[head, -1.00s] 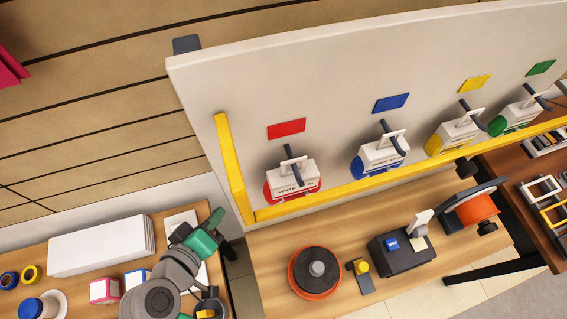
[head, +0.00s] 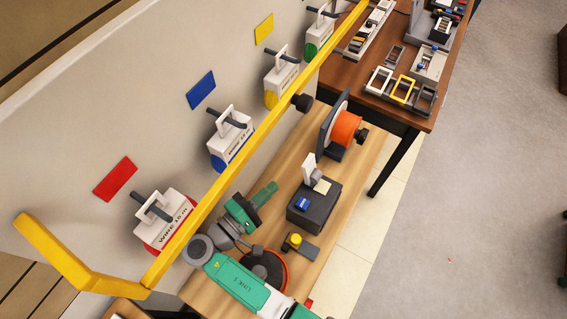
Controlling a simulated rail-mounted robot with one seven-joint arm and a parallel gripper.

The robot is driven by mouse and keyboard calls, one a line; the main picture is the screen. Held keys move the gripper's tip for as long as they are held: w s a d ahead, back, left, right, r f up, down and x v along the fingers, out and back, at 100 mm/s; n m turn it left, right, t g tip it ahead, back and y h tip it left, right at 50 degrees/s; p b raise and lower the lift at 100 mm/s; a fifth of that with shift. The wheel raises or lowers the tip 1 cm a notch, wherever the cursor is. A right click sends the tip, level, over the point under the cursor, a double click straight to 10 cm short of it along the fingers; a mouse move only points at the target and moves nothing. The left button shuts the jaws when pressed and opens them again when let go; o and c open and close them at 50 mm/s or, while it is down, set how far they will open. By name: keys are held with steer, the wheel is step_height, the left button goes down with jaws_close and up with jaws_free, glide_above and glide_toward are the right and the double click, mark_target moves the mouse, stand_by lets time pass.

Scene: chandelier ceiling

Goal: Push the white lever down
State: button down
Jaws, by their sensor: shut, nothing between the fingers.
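The white lever (head: 309,167) stands up, slightly tilted, at the back of a dark box (head: 313,209) on the wooden table in the head view. The box also carries a blue part (head: 302,204) and a pale yellowish plate (head: 322,187). My gripper (head: 267,190) is green and shut, with nothing between its fingers. It is left of the lever and box, apart from both in the picture. Its height above the table is hard to tell.
The wall panel with wire dispensers (head: 231,137) and a yellow rail (head: 215,205) runs along the left. An orange reel (head: 345,129) stands behind the box. A small yellow-topped device (head: 295,240) and an orange-rimmed disc (head: 283,272), partly behind my arm, lie in front.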

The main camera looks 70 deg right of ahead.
mark_target(310, 170)
steer(key=x, duration=1)
steer(key=shift+p, duration=0.35)
steer(key=shift+s, duration=0.1)
